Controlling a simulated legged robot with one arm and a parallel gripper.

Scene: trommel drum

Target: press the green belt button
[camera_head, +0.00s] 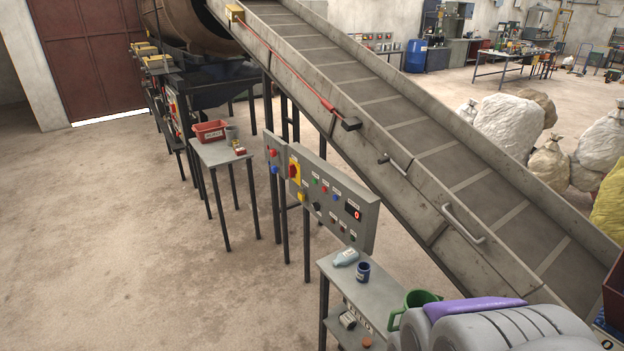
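A grey control panel (362,228) stands on legs beside the conveyor, at the middle of the view. It carries a red and yellow rotary switch (294,171), a red digital display (353,212) and several small buttons. A small green button (315,182) sits in the upper row, left of a red button (324,188) and a blue one (336,197). The labels are too small to read, so I cannot tell from text which button is for the belt. My gripper is not in view.
The inclined conveyor (406,132) runs behind the panel. A smaller panel (274,152) adjoins on the left. A small table (208,156) holds a red bin (209,131). A shelf (340,278) with bottle and cup stands in front right. Open floor (130,255) lies left.

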